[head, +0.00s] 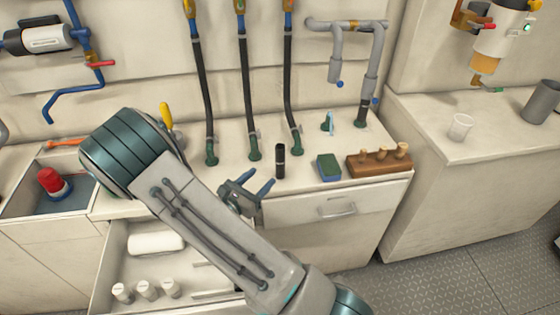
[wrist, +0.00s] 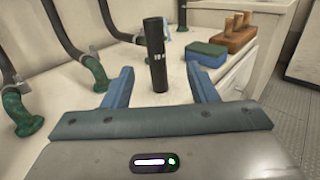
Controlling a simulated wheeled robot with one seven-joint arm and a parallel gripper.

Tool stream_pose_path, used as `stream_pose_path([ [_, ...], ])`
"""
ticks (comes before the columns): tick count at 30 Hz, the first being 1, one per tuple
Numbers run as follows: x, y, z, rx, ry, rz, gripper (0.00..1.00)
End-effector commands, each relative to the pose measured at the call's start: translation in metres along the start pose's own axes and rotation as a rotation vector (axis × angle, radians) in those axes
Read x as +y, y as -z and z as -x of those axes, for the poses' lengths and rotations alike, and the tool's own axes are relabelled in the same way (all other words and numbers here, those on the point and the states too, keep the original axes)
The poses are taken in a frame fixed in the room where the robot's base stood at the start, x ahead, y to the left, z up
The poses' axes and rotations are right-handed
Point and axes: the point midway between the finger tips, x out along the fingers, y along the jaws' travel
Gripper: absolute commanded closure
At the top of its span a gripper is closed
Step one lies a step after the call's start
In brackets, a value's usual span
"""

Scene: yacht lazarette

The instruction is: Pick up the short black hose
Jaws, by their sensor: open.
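The short black hose (head: 281,161) stands upright on the white counter, near its front edge. In the wrist view the hose (wrist: 155,55) is a black cylinder with small pale marks, seen between and beyond my two blue fingers. My gripper (head: 257,185) is open and empty, just left of the hose in the head view. In the wrist view my gripper (wrist: 160,85) has its fingers spread on either side of the hose's base. I cannot tell whether the fingertips reach past it, and no contact shows.
A green-and-blue sponge (head: 328,167) and a wooden block with pegs (head: 378,162) stand right of the hose. Several long black hoses with green ends (head: 246,90) rise behind it. An open drawer (head: 150,270) holds white rolls. A sink with a red-topped object (head: 53,183) is at left.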

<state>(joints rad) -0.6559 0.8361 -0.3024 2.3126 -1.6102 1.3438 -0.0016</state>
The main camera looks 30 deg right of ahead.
Motion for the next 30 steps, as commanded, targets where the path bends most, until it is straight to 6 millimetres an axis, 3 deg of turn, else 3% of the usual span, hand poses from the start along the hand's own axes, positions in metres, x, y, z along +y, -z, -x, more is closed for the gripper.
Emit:
stream_pose_path([
  [12, 0.002, 0.000, -0.071, -0.005, -0.006, 0.006, 0.47],
  [22, 0.004, -0.001, -0.094, -0.004, -0.006, 0.005, 0.47],
  [30, 0.007, -0.001, -0.132, -0.004, -0.005, 0.006, 0.47],
])
